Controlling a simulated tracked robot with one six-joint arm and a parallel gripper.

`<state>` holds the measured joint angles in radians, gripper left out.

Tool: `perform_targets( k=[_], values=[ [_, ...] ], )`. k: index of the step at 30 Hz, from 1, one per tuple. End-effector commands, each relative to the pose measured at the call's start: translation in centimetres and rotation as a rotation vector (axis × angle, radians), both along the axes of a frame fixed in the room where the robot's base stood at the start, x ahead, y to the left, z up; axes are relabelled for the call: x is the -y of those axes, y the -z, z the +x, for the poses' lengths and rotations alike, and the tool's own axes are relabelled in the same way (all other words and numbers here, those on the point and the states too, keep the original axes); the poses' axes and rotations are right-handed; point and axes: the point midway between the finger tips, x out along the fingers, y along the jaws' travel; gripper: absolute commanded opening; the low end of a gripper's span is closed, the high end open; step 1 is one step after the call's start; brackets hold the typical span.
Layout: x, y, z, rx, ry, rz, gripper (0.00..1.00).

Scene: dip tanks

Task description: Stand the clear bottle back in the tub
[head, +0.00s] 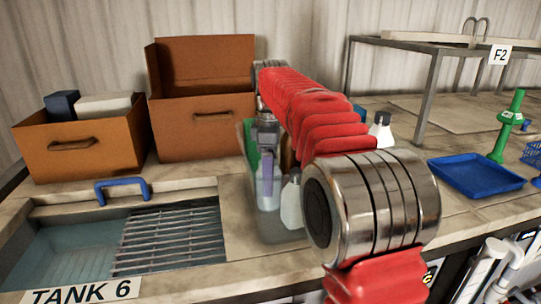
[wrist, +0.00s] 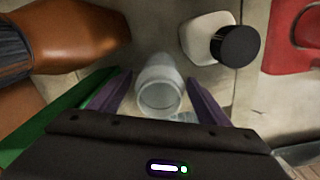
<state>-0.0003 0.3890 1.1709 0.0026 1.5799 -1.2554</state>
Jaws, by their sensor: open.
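The clear bottle (wrist: 160,90) stands between the two purple fingers of my gripper (wrist: 161,76) in the wrist view, its open mouth facing the camera. The jaws are open, with a small gap visible beside the bottle.
A white bottle with a black cap (wrist: 198,38) and an orange-brown bottle (wrist: 75,35) stand close by. Tank 6 with its grating (head: 170,240) is on the left. Brown boxes (head: 205,128) stand behind. A blue tray (head: 477,176) lies on the right.

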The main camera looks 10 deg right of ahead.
Motion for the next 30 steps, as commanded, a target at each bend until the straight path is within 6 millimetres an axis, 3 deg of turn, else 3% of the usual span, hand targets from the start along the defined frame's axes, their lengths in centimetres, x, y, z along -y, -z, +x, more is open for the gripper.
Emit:
perform_targets(
  k=[9, 15, 30],
  values=[
    [0.0, -4.3, 0.1, 0.001, 0.0, 0.0, 0.71],
    [0.0, -5.9, 0.0, 0.0, -0.001, 0.0, 0.71],
    [-0.1, -6.3, 0.0, -0.001, -0.001, 0.0, 0.71]
  ],
)
